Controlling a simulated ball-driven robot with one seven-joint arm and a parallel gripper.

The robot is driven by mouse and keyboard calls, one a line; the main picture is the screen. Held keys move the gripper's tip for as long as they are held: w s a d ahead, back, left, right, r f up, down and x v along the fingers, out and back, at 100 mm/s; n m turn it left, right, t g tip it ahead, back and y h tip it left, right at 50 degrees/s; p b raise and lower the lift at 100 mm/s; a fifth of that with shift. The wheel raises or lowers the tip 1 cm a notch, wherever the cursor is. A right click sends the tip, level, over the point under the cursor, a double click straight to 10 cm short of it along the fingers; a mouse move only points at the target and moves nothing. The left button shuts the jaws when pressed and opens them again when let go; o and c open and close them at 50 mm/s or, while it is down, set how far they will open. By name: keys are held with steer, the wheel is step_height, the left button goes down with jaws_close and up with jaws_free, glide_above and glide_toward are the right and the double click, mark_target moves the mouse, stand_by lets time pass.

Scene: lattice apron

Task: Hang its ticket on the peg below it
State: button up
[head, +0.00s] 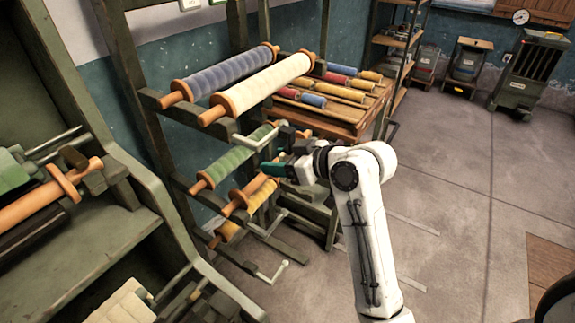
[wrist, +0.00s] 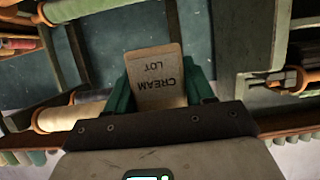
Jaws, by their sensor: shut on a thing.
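My gripper (head: 265,167) is shut on a tan ticket (wrist: 156,80) that reads "CREAM LOT", upside down in the wrist view between the green jaws (wrist: 160,88). In the head view I cannot make out the ticket. A cream roll (head: 265,84) with orange ends lies high on the green rack, above and left of my gripper. Pale bent rods stick out of the rack: an upper one (head: 258,141) just above my gripper and lower ones (head: 268,224) (head: 272,274). I cannot tell which of these is the peg. The ticket is apart from any rod in view.
A blue roll (head: 220,75) lies beside the cream one. A green roll (head: 230,160) and yellow rolls (head: 258,196) sit lower, close to my gripper. A shelf of small coloured rolls (head: 345,92) stands behind. The floor (head: 440,190) at right is clear.

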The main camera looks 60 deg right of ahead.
steer(key=b+x, duration=0.1)
steer(key=x, duration=0.3)
steer(key=shift+r, duration=0.2)
stand_by(0.4)
steer(key=o, duration=1.1)
steer(key=shift+v, duration=5.35)
